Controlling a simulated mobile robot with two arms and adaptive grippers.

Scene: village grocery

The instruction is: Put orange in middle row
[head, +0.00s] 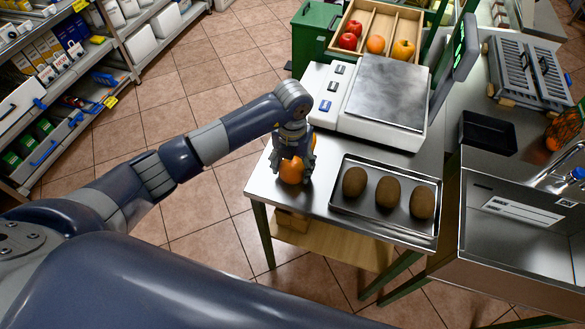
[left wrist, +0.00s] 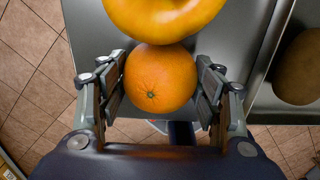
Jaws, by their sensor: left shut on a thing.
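My left gripper (head: 293,160) points down at the left end of the steel counter and is shut on an orange (head: 291,171). The orange also shows between the fingers in the left wrist view (left wrist: 160,78). A larger yellow-orange fruit (left wrist: 163,15) lies right beside it, on the scale side; I cannot tell if they touch. The wooden crate (head: 331,46) at the back has three rows: red apples (head: 350,34) in the left one, an orange (head: 376,44) in the middle one, a yellow-red apple (head: 403,49) in the right one. My right gripper is not in view.
A white scale (head: 341,120) with a steel plate stands between my left gripper and the crate. A metal tray (head: 385,226) with three brown fruits (head: 388,192) lies to the right. A sink (head: 515,215) and black tray (head: 488,133) are further right. Shelves (head: 120,50) stand at left.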

